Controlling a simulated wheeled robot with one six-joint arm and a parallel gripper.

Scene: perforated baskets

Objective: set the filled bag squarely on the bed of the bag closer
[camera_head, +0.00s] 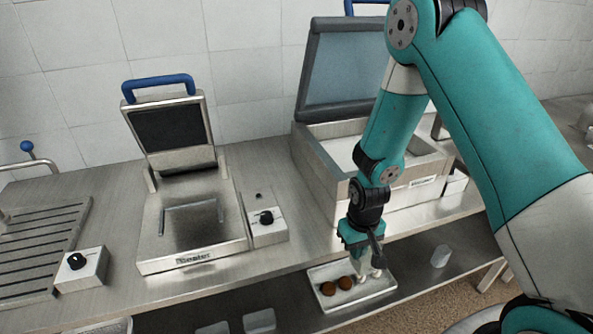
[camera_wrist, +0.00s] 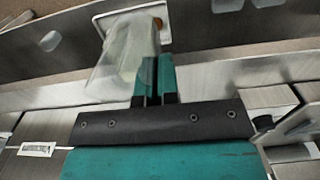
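A cloudy, see-through bag (camera_wrist: 122,55) shows in the wrist view, its edge at my fingertips. My gripper (camera_wrist: 158,75) has its teal fingers close together, with the bag seemingly pinched between their tips. In the head view my gripper (camera_head: 365,266) points down at the right end of a white tray (camera_head: 322,270); the bag is hard to make out there. An open machine with a dark plate under its lid (camera_head: 190,222) stands at the left centre. A larger open machine with a glass lid (camera_head: 325,175) stands behind my arm. Their labels are too blurred to tell which is the bag closer.
Two brown round pieces (camera_head: 345,283) lie in the tray, below the counter's front edge. A slatted metal rack (camera_head: 40,235) and a small knob box (camera_head: 82,268) are at the left. A second knob box (camera_head: 267,225) stands between the two machines. Clear containers (camera_head: 259,320) sit low in front.

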